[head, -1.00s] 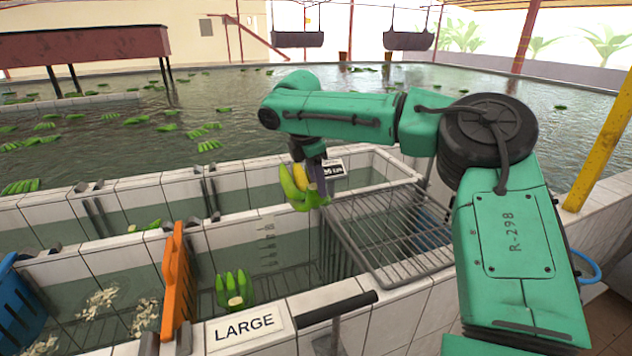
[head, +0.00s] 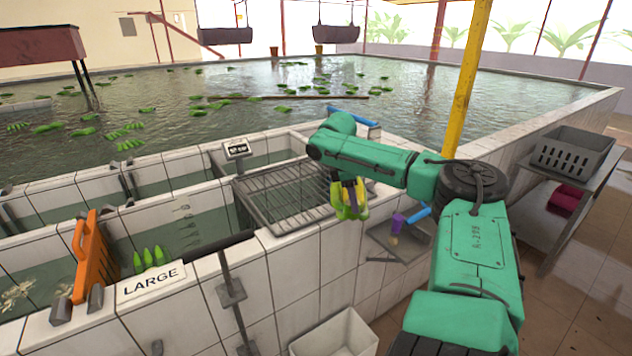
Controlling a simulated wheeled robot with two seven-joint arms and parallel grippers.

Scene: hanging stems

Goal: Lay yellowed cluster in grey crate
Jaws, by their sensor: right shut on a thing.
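The yellowed cluster (head: 342,203) is a small bunch of green and yellow bananas. It hangs from my right gripper (head: 348,184), which is shut on it. The cluster is in the air in front of the tiled tank wall, at the right edge of the wire rack. A grey crate (head: 571,152) with slotted sides stands on a metal table at the right, well to the right of the gripper. The inside bottom of the crate is hidden. My left gripper is not in view.
A wire rack (head: 285,199) lies over the tank. A small shelf (head: 408,246) with a purple item is fixed to the wall below the cluster. A white bin (head: 336,335) stands on the floor. A yellow post (head: 466,80) rises between tank and crate.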

